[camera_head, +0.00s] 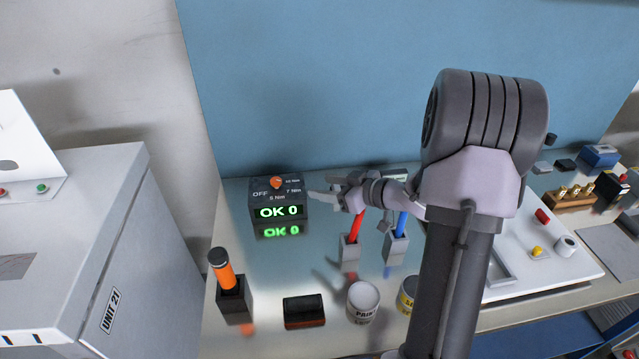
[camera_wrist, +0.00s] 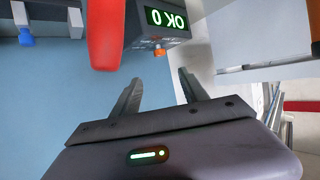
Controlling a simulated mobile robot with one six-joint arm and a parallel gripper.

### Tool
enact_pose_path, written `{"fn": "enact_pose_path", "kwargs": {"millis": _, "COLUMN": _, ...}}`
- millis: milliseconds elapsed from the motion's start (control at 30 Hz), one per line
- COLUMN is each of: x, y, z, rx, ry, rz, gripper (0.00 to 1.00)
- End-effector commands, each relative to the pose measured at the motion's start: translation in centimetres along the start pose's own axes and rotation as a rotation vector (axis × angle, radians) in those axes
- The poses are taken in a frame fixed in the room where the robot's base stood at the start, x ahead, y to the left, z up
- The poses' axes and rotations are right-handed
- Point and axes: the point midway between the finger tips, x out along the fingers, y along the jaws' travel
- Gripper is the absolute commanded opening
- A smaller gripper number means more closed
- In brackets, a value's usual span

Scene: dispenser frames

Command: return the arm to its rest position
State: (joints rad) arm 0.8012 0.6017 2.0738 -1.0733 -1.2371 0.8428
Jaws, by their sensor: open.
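My gripper (camera_head: 328,195) is at the end of my arm, over the table near the dark box with the green "OK 0" display (camera_head: 279,199). Its fingers point left toward that box in the head view. In the wrist view the two fingers (camera_wrist: 157,92) stand apart with nothing between them. The box's display shows at the top of the wrist view (camera_wrist: 167,19). A red-handled tool (camera_head: 357,226) stands in a grey holder just below my gripper, and its red handle (camera_wrist: 105,35) looms close in the wrist view. My arm's large links hide part of the table.
A blue-handled tool (camera_head: 402,222) stands in a second holder (camera_head: 396,248). An orange-handled tool (camera_head: 223,271) stands in a dark holder at the front left. A paint can (camera_head: 363,302), a yellow-labelled can (camera_head: 408,294) and a dark block (camera_head: 304,311) are near the front. A blue panel (camera_head: 310,80) rises behind.

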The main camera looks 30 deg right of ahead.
Motion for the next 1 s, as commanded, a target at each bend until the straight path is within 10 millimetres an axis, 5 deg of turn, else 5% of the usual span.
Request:
{"fn": "enact_pose_path", "kwargs": {"millis": 333, "x": 0.1, "y": 0.1, "z": -0.3, "rx": -0.004, "ry": -0.003, "rz": 0.013, "gripper": 0.52}}
{"fn": "enact_pose_path", "kwargs": {"millis": 467, "x": 0.3, "y": 1.4, "z": -4.6, "rx": -0.026, "ry": -0.052, "rz": 0.22, "gripper": 0.52}}
{"fn": "enact_pose_path", "kwargs": {"millis": 567, "x": -2.2, "y": 0.2, "z": -9.0, "rx": 0.033, "ry": -0.121, "rz": 0.476, "gripper": 0.52}}
{"fn": "enact_pose_path", "kwargs": {"millis": 667, "x": -6.6, "y": -5.4, "z": -9.5, "rx": 0.203, "ry": -0.215, "rz": 0.62, "gripper": 0.52}}
{"fn": "enact_pose_path", "kwargs": {"millis": 800, "x": -11.5, "y": -17.2, "z": -5.3, "rx": 0.481, "ry": -0.38, "rz": 0.563, "gripper": 0.52}}
{"fn": "enact_pose_path", "kwargs": {"millis": 900, "x": -13.6, "y": -24.3, "z": -2.6, "rx": 0.608, "ry": -0.477, "rz": 0.444, "gripper": 0.52}}
{"fn": "enact_pose_path", "kwargs": {"millis": 1000, "x": -15.1, "y": -29.2, "z": -1.0, "rx": 0.682, "ry": -0.547, "rz": 0.339, "gripper": 0.52}}
